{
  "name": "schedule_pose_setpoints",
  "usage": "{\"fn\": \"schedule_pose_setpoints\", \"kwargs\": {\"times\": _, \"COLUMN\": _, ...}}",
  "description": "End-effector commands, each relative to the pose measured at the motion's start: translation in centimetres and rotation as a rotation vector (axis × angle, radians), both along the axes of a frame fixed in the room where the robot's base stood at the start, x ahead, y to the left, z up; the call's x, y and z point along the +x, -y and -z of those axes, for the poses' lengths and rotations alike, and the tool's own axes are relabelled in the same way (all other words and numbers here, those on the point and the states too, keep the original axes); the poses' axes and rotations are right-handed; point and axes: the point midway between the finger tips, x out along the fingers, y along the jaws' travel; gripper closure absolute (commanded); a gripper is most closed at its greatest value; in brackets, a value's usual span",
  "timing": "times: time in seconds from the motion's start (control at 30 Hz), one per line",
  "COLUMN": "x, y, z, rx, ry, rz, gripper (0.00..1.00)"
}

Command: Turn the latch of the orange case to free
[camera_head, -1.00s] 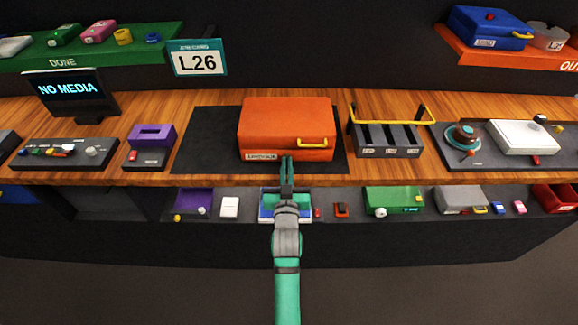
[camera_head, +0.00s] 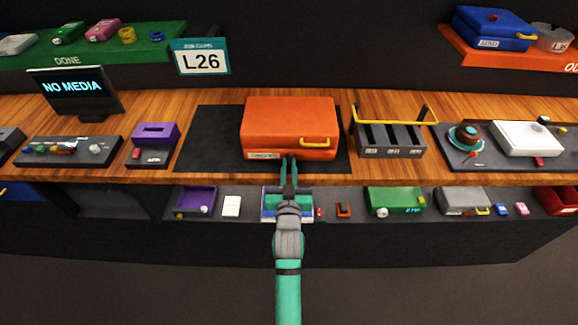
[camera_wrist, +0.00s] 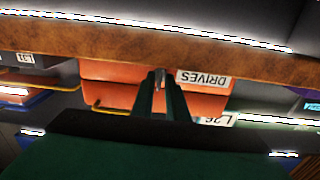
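The orange case (camera_head: 288,122) lies closed on a dark mat on the wooden counter, with a yellow handle (camera_head: 315,142) and a white label on its front. In the wrist view, the case (camera_wrist: 115,97) shows beyond the fingers, with a label reading DRIVES. My gripper (camera_head: 289,160) is at the front face of the case, right of the label. Its two fingers stand slightly apart, pointing at the case. In the wrist view, a small grey piece, possibly the latch, shows between the fingertips (camera_wrist: 160,80). Whether they touch it cannot be told.
A grey rack with a yellow bar (camera_head: 390,135) stands right of the case. A purple box (camera_head: 152,145) stands left, beyond bare mat (camera_head: 210,140). The counter's front edge (camera_head: 400,180) runs under my gripper, above a lower shelf (camera_head: 340,198) with several items.

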Motion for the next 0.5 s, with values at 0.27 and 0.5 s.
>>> {"fn": "schedule_pose_setpoints", "kwargs": {"times": 0.27, "x": -4.1, "y": 0.0, "z": 0.2, "rx": 0.000, "ry": -0.002, "rz": 0.000, "gripper": 0.87}}
{"fn": "schedule_pose_setpoints", "kwargs": {"times": 0.5, "x": -8.1, "y": -0.2, "z": 0.1, "rx": 0.000, "ry": -0.002, "rz": -0.003, "gripper": 0.87}}
